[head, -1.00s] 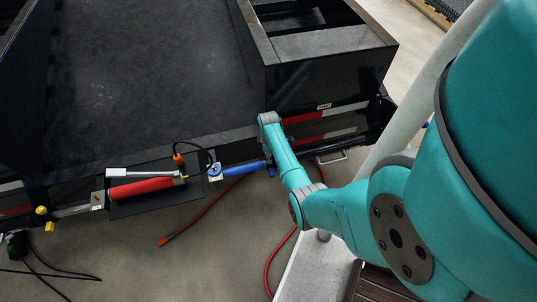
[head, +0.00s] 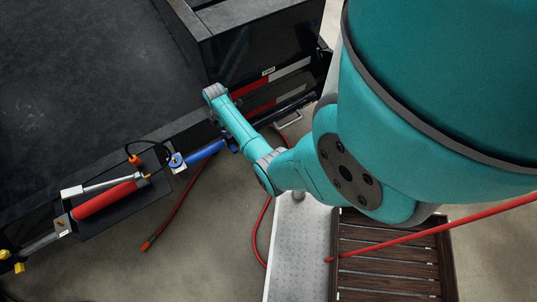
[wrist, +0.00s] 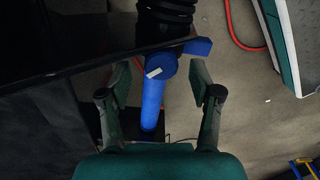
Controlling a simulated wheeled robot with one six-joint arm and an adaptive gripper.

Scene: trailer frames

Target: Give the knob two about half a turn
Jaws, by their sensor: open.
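In the wrist view a blue knob-like part (wrist: 166,67) with a white mark and a short arm to the right stands between the fingers of my gripper (wrist: 161,78). The fingers are open, one on each side, apart from it. A blue cylinder (wrist: 152,108) runs from it toward my palm. In the head view a small label (head: 268,71), seemingly reading TWO, is on the trailer frame's dark side. A blue cylinder (head: 204,152) lies left of my arm. My gripper is hidden behind the arm there, and I cannot tell which blue part is knob two.
A red cylinder (head: 104,200) and a blue fitting (head: 177,161) lie along the frame's edge. Red hoses (head: 175,208) trail on the floor. A metal plate (head: 298,250) and a dark slatted wooden piece (head: 388,258) stand at lower right. A black coil (wrist: 166,12) is beyond the knob-like part.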

